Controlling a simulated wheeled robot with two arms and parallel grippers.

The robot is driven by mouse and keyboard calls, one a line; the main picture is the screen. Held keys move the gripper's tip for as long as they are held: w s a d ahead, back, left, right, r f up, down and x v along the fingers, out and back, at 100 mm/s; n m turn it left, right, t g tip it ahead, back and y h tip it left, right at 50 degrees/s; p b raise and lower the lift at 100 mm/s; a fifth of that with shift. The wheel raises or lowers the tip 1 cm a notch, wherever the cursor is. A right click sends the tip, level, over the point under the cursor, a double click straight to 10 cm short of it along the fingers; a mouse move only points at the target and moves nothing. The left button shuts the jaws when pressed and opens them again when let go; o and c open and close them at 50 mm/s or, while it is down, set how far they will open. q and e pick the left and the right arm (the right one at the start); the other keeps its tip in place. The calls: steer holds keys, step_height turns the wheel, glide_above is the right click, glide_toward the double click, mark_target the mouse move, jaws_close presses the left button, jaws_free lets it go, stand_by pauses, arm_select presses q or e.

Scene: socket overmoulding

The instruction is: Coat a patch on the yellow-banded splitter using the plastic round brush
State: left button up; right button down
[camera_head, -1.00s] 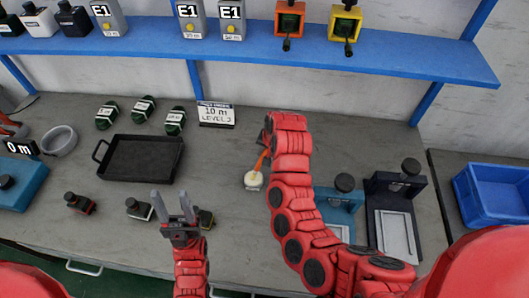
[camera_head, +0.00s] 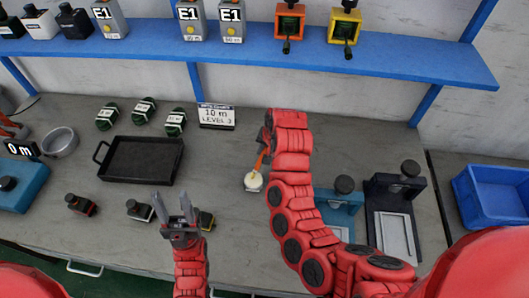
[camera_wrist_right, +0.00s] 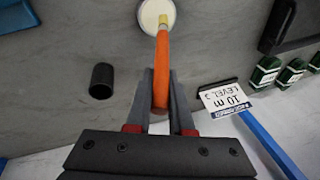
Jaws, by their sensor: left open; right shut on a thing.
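The yellow-banded splitter (camera_head: 207,220) is a small dark block near the table's front, partly hidden behind my left gripper. My left gripper (camera_head: 174,207) is open and empty just left of it, fingers pointing away from me. My right gripper (camera_wrist_right: 160,85) is shut on the orange handle of the brush (camera_wrist_right: 162,60); the brush also shows in the head view (camera_head: 262,160). The brush's pale tip is at the mouth of a round white pot (camera_wrist_right: 152,8), seen in the head view (camera_head: 253,182) as well. I cannot tell how deep the tip sits.
Two similar dark blocks, red-banded (camera_head: 80,204) and white-banded (camera_head: 140,210), stand left of my left gripper. A black tray (camera_head: 142,160), several green parts (camera_head: 144,110) and a "10 m" sign (camera_head: 216,116) lie behind. A black cylinder (camera_wrist_right: 102,80) stands near the pot.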

steer(key=shift+r+p, duration=0.55)
steer(key=shift+r, duration=1.95)
